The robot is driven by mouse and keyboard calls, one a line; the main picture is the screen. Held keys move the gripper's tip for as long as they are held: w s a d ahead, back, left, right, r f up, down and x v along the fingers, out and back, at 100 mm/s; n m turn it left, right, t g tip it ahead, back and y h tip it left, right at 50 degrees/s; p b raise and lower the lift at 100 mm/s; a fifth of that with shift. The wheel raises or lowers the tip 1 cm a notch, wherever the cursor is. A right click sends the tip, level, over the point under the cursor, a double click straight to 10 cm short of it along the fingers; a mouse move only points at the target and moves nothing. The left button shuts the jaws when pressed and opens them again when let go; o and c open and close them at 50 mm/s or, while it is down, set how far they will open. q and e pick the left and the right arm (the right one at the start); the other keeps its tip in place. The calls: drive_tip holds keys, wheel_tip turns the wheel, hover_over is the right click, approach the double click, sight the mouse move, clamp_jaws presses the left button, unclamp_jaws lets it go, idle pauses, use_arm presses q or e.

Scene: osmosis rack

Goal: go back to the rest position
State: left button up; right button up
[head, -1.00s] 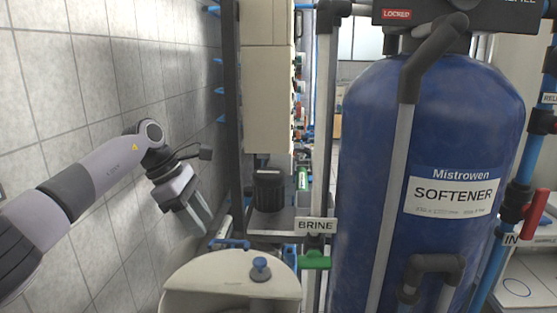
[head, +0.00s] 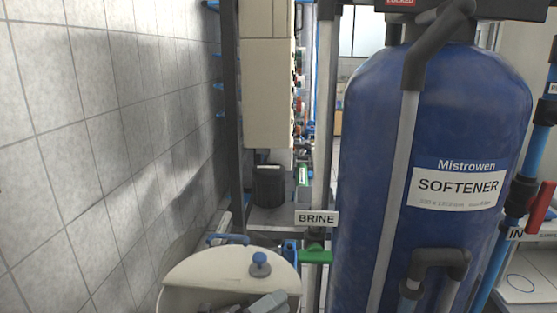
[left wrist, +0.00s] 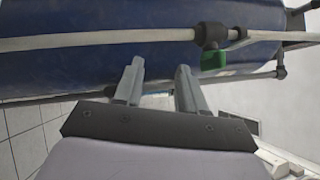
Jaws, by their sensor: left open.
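My left gripper (head: 268,302) shows only in part at the bottom edge of the head view, in front of the cream brine tank (head: 225,272). The rest of my left arm is below the picture. In the left wrist view the two grey fingers (left wrist: 160,82) stand apart with nothing between them. Beyond them lie the blue softener tank (left wrist: 130,62), a pale pipe (left wrist: 100,40) and a green valve handle (left wrist: 213,59). My right gripper is in neither view.
The blue softener tank (head: 385,150) fills the right middle, with grey pipes in front. A green valve handle (head: 316,257) sits below the BRINE label (head: 317,218). A red handle (head: 541,207) is at the far right. A tiled wall (head: 90,150) runs along the left.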

use_arm(q)
drive_tip(key=s+a+f+n+y, duration=0.7)
drive_tip(key=s+a+f+n, duration=0.2)
drive_tip(key=n, duration=0.5)
drive_tip(key=s+a+f+n+y+b, duration=0.1)
drive_tip(key=s+a+f+n+y, duration=0.7)
drive_tip(key=s+a+f+n, duration=0.2)
drive_tip(key=s+f+n, duration=0.2)
drive_tip(key=s+n, duration=0.1)
drive_tip(key=n, duration=0.1)
drive_tip(key=shift+a+n+g, duration=0.25)
drive_tip(key=shift+n+g, duration=0.05)
drive_tip(key=shift+g, duration=0.1)
